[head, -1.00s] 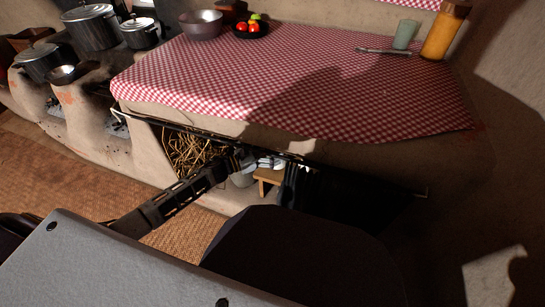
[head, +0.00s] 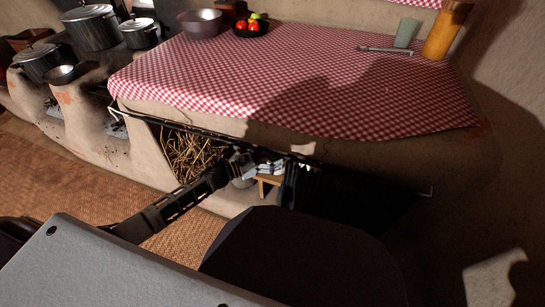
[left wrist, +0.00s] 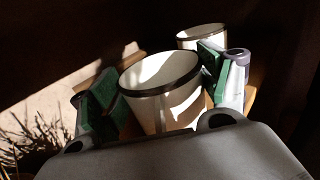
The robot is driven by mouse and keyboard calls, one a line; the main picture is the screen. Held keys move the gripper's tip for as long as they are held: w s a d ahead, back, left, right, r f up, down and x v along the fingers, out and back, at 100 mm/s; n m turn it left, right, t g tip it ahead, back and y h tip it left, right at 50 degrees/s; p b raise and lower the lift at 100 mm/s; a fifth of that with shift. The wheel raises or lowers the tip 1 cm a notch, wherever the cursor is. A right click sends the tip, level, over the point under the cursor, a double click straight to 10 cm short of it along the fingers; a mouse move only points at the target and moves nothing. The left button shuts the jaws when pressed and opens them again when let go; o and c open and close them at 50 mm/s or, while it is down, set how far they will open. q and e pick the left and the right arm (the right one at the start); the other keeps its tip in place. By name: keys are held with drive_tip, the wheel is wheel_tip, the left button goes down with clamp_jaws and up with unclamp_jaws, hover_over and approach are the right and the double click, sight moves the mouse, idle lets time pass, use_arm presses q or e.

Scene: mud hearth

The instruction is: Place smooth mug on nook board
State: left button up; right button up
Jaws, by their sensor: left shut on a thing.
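In the left wrist view a white mug (left wrist: 165,95) with a dark rim sits between the green pads of my left gripper (left wrist: 158,88), which is shut on it. It looks roughly upright. A second white mug (left wrist: 203,36) with a dark rim is just behind and to the right. A wooden board (left wrist: 249,99) shows beside and behind the held mug; whether the mug touches it I cannot tell. In the head view my left gripper (head: 243,163) reaches into the nook under the counter, beside the small wooden board (head: 268,181). My right gripper is not in view.
The counter edge with a checked cloth (head: 290,85) overhangs the nook. Straw or sticks (head: 190,155) fill the nook's left part. A dark curtain (head: 320,190) hangs to the right. Pots (head: 92,28), a bowl (head: 200,23) and a green cup (head: 406,33) stand above.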

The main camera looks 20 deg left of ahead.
use_arm(q)
drive_tip(key=shift+f, duration=0.15)
drive_tip(key=o, duration=1.1)
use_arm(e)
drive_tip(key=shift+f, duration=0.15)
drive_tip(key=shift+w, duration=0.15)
use_arm(q)
drive_tip(key=shift+r, duration=0.2)
drive_tip(key=shift+p+v, duration=1.5)
drive_tip(key=shift+v, duration=4.5)
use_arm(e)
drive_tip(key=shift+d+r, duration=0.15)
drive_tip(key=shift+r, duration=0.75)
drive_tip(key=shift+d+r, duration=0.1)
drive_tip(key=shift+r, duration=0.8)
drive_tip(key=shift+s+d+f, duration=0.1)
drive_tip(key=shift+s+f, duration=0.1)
